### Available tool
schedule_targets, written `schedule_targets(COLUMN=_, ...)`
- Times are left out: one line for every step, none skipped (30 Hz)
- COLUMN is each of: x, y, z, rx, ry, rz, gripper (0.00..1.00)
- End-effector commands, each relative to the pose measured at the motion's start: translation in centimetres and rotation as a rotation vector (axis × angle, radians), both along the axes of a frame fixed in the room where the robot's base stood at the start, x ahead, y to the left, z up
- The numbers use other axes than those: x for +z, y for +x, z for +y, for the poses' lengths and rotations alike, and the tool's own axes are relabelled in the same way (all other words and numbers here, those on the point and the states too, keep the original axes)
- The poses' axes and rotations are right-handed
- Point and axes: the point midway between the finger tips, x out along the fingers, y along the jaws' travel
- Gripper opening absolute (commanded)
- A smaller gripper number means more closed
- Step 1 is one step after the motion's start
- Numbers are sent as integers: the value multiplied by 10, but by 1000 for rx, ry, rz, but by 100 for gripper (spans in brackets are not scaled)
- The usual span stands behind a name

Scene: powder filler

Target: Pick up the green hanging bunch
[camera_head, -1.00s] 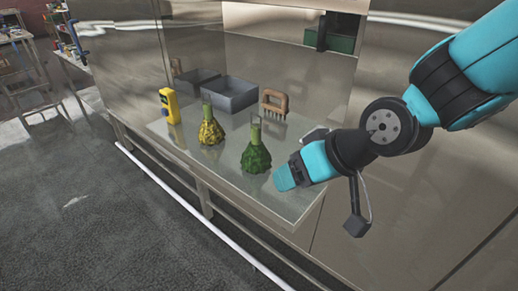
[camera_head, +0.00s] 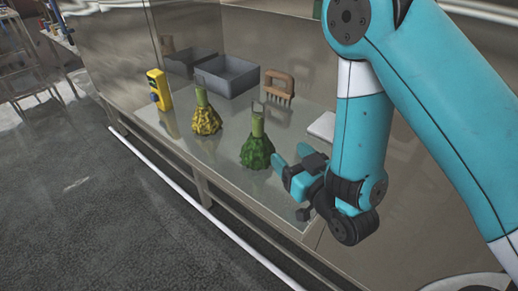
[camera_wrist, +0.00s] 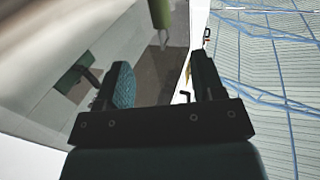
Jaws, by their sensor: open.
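The green bunch (camera_head: 257,152) stands upright on the glossy work surface in the head view, with a lighter green stem and a thin loop on top. My gripper (camera_head: 288,167) is just right of it, low over the surface, its fingers pointing toward the bunch. I cannot tell whether a finger touches it. In the wrist view my gripper (camera_wrist: 162,82) shows two spread fingers with nothing between them. A green stem-like piece (camera_wrist: 160,12) shows at the top edge there, beyond the fingertips; the bunch's body is out of that view.
A yellow bunch (camera_head: 206,117) stands left of the green one. A pale flat item (camera_head: 322,127) lies right. The surface's front edge (camera_head: 235,200) is close to the green bunch.

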Motion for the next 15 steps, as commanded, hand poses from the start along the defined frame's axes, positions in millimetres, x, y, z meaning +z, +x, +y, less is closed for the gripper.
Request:
schedule_targets(x=-6, y=4, z=2, rx=0, ry=4, rz=-7, gripper=62)
schedule_targets(x=-7, y=6, z=3, rx=0, ry=4, rz=-7, gripper=62)
schedule_targets(x=-6, y=9, z=4, rx=0, ry=5, rz=-5, gripper=62)
schedule_targets(x=-6, y=11, z=5, rx=0, ry=5, rz=-6, gripper=62)
schedule_targets(x=-6, y=12, z=6, rx=0, ry=5, rz=-5, gripper=62)
schedule_targets(x=3, y=20, z=9, rx=0, ry=4, rz=-3, gripper=62)
schedule_targets(x=4, y=26, z=12, rx=-1, ry=4, rz=-3, gripper=62)
schedule_targets(x=4, y=31, z=14, rx=-1, ry=3, rz=-2, gripper=62)
schedule_targets(x=5, y=38, z=17, rx=-1, ry=3, rz=-2, gripper=62)
schedule_targets(x=4, y=44, z=20, rx=-1, ry=2, rz=-1, gripper=62)
schedule_targets(x=5, y=50, z=22, rx=-2, ry=2, rz=-2, gripper=62)
schedule_targets(x=5, y=58, z=26, rx=-2, ry=2, rz=-2, gripper=62)
schedule_targets(x=5, y=63, z=28, rx=-2, ry=2, rz=-2, gripper=62)
schedule_targets(x=4, y=69, z=31, rx=-2, ry=2, rz=0, gripper=62)
schedule_targets(x=4, y=76, z=34, rx=-2, ry=4, rz=-1, gripper=62)
